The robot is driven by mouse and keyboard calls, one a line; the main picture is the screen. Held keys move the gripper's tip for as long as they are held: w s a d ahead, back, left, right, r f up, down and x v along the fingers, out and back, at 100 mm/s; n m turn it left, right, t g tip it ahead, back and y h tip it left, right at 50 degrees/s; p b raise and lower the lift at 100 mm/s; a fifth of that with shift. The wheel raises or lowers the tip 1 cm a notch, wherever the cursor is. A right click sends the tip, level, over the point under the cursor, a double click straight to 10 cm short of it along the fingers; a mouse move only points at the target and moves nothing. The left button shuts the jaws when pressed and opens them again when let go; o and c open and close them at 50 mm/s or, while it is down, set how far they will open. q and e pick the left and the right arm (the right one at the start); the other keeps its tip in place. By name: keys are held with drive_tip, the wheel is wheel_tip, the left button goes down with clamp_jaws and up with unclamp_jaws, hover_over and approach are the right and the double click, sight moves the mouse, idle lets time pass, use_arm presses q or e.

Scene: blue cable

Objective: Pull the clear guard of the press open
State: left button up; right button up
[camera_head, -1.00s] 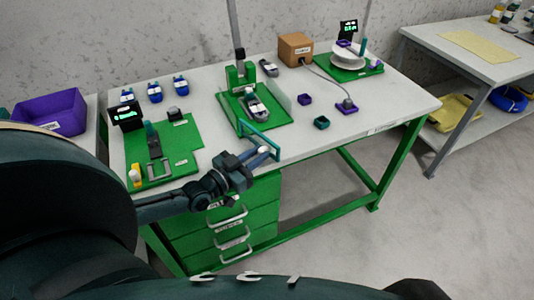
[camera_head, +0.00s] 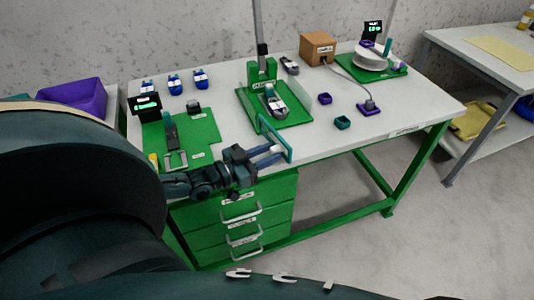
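The press (camera_head: 262,72) is a green block with a thin upright column, on a green base plate (camera_head: 298,112) at the back middle of the table. Its clear guard (camera_head: 266,127) is a see-through panel with a teal edge, standing at the front of the plate near the table's front edge. My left gripper (camera_head: 282,152) reaches in from the left, with its pale fingertips at the guard's lower right end. The fingers lie close together there; whether they grip the edge is unclear. A grey and dark part (camera_head: 274,101) lies on the plate behind the guard. My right gripper is not in view.
A green fixture plate (camera_head: 205,130) with a small display (camera_head: 145,106) is at left. Small cups (camera_head: 343,122) and a cable spool (camera_head: 370,60) are to the right. Green drawers (camera_head: 235,215) stand below my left gripper.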

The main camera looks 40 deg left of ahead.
use_arm(q)
drive_tip(key=shift+o, duration=1.2)
drive_tip(key=p+v, duration=0.1)
drive_tip(key=v, duration=1.2)
drive_tip(key=shift+s+a+f, duration=0.1)
